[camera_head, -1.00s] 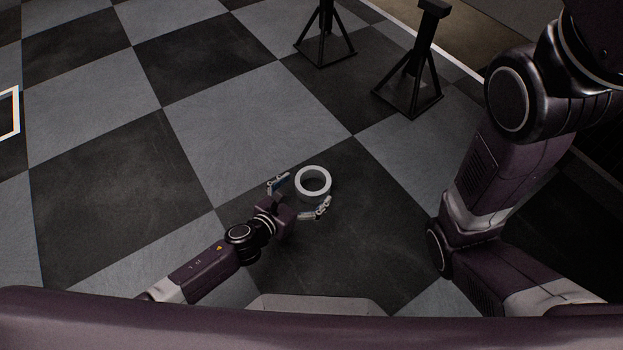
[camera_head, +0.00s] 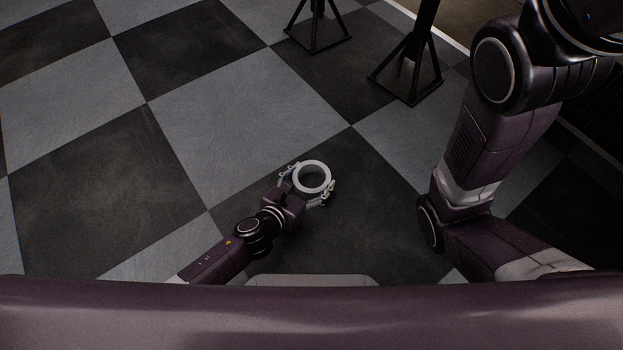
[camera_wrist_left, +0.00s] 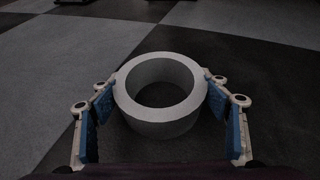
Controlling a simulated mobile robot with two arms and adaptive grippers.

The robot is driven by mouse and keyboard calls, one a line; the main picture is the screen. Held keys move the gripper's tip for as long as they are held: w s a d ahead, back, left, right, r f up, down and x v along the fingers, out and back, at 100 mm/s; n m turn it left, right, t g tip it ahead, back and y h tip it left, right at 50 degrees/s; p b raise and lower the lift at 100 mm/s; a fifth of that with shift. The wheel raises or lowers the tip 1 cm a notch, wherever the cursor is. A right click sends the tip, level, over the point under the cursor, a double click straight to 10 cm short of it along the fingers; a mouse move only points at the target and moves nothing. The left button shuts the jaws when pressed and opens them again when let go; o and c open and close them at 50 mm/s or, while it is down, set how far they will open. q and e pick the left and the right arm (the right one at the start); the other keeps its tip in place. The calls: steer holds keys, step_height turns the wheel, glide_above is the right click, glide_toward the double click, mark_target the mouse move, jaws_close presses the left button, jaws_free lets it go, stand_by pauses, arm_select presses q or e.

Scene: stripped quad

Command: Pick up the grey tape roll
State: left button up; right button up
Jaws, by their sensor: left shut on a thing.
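The grey tape roll (camera_head: 325,187) is a pale ring lying flat, its hole facing up, over a dark floor tile in the head view. It also shows in the middle of the left wrist view (camera_wrist_left: 160,122). My left gripper (camera_head: 311,183) reaches it from the lower left and is shut on it, one finger on each side. In the left wrist view the blue-padded fingers (camera_wrist_left: 161,92) press the roll's outer wall from left and right. I cannot tell whether the roll touches the floor. My right gripper is not in view; only my right arm shows at the right.
Two black stands, one at the top middle (camera_head: 317,35) and one farther right (camera_head: 410,75), stand on the checkered floor (camera_head: 235,110). A pale line (camera_head: 430,22) runs along the floor at the upper right. The floor left of the roll is clear.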

arm_select(q)
steer(key=c, duration=0.3)
steer(key=shift+c, duration=0.2)
